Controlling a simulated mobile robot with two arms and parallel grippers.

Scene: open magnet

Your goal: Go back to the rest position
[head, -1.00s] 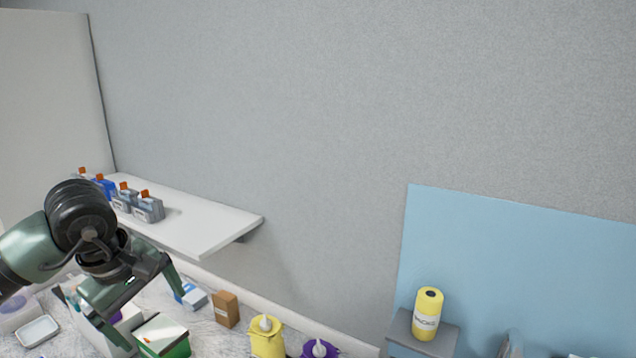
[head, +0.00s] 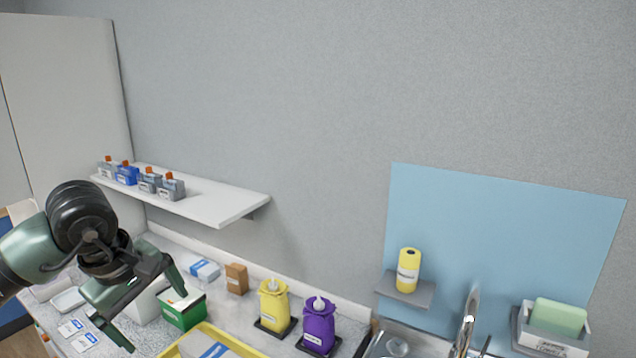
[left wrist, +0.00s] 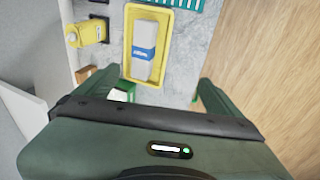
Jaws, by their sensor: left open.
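My left gripper (head: 152,306) hangs at the left of the head view with its two fingers apart and nothing between them. It is above the counter, in front of a green box (head: 184,312) with a white top. In the left wrist view the two fingers (left wrist: 157,95) are spread wide, with the counter and part of the green box (left wrist: 122,92) visible beyond them. My right gripper is not in either view.
A wall shelf (head: 215,207) with several small boxes is behind the gripper. Yellow (head: 273,305) and purple (head: 319,325) bottles stand on the counter beside a yellow tray (head: 183,345). A sink with a tap (head: 467,320) is at the right.

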